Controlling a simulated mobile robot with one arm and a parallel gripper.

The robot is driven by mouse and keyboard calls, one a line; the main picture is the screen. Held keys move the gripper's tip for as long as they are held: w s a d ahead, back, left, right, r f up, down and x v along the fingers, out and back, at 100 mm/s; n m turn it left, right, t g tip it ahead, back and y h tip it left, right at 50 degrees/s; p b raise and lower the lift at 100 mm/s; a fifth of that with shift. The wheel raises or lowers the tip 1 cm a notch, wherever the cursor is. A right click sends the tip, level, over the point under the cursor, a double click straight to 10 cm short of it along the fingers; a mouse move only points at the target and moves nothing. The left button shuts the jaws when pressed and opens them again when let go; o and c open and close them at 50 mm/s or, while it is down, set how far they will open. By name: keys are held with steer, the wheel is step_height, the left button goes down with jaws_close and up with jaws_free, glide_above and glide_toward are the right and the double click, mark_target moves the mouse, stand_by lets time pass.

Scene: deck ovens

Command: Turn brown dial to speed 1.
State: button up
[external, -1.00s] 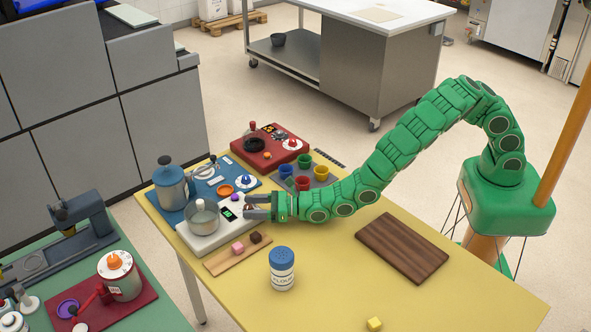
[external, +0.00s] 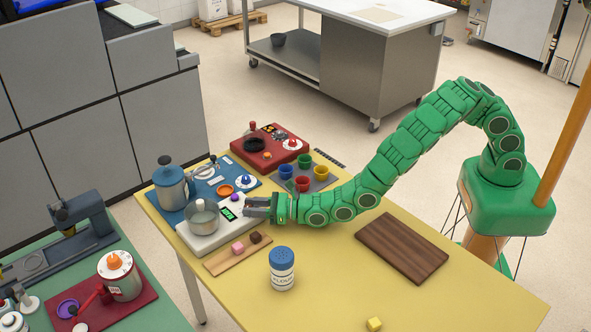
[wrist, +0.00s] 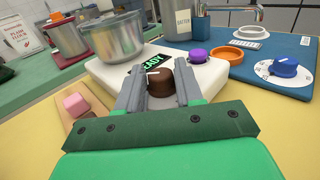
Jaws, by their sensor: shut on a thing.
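The brown dial (wrist: 160,83) is on the front of a white machine (wrist: 208,76). The dial's pale mark points up and a little left in the wrist view. My gripper (wrist: 160,75) has one finger on each side of the dial and is shut on it. In the external view my gripper (external: 256,207) is at the right end of the white machine (external: 204,236), and its fingers hide the dial. The green-lit display (wrist: 152,58) behind the dial is partly covered; its visible letters look like the end of "READY".
A steel pot (external: 203,217) stands on the white machine, near a purple knob (wrist: 198,55). A blue board (wrist: 278,86) with a blue dial (wrist: 286,67) lies beyond. A board with small cubes (external: 222,262) and a flour shaker (external: 282,270) are in front.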

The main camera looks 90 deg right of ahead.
steer(key=shift+a+r+m+g+h, duration=0.1)
steer(key=shift+a+m+g+h, duration=0.1)
steer(key=shift+m+h, duration=0.75)
steer(key=shift+a+m+g+h, duration=0.15)
steer(key=shift+m+h, duration=0.4)
steer(key=shift+h, duration=0.7)
steer(key=shift+m+h, duration=0.3)
steer(key=shift+h, duration=0.1)
steer(key=o, duration=1)
steer(key=shift+d, duration=0.1)
steer(key=shift+v, duration=3.95)
